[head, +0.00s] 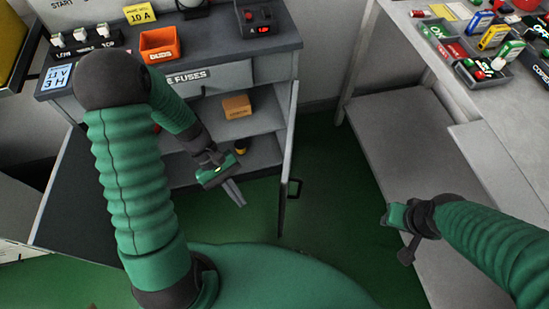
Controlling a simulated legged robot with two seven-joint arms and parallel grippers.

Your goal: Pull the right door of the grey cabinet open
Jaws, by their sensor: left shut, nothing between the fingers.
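The grey cabinet (262,72) stands at the back left with its shelves showing. My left gripper (236,194) is shut and empty, in front of the cabinet's opening and left of the right door, apart from the handle. My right gripper (404,256) is at the right, away from the cabinet near the grey rack; its fingers are too unclear to tell their state.
An orange bin (160,44) and a device with a red display (260,20) stand on the cabinet top. Inside are a small orange-brown box (237,107) and a yellow-black item (241,146). A grey rack (400,135) stands at the right. Green floor (335,205) between is clear.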

